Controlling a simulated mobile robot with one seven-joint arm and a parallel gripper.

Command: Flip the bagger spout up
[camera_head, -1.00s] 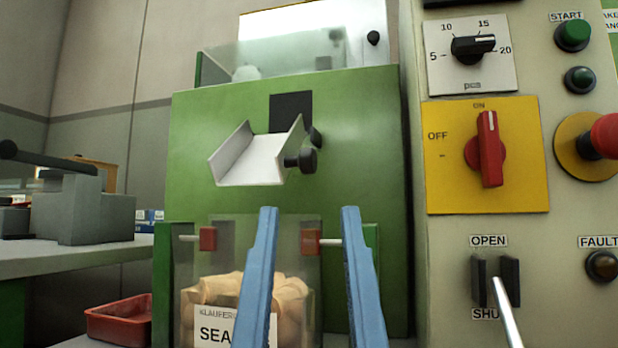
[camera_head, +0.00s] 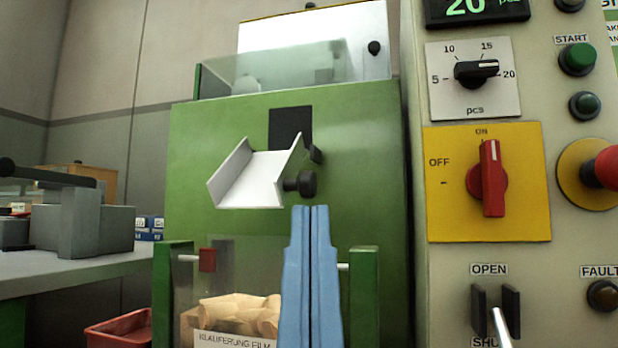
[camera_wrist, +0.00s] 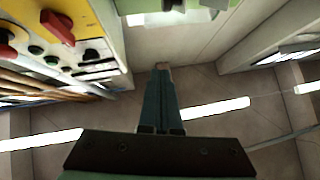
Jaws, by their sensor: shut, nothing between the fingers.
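The bagger spout (camera_head: 256,180) is a white open chute on the green machine front (camera_head: 220,125), in the head view. It slopes down toward me, below a dark square opening (camera_head: 290,128). A black knob (camera_head: 302,184) sits at its right side. My gripper (camera_head: 310,210) is shut and empty, its blue fingers pressed together. The fingertips appear just below the knob in the picture; I cannot tell how far in front of it they are. In the wrist view my gripper (camera_wrist: 162,68) is also shut, and the spout is not clearly seen there.
A control panel (camera_head: 450,270) with switches stands close on the right. A red tray (camera_head: 120,328) and a grey bench (camera_head: 70,265) lie left.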

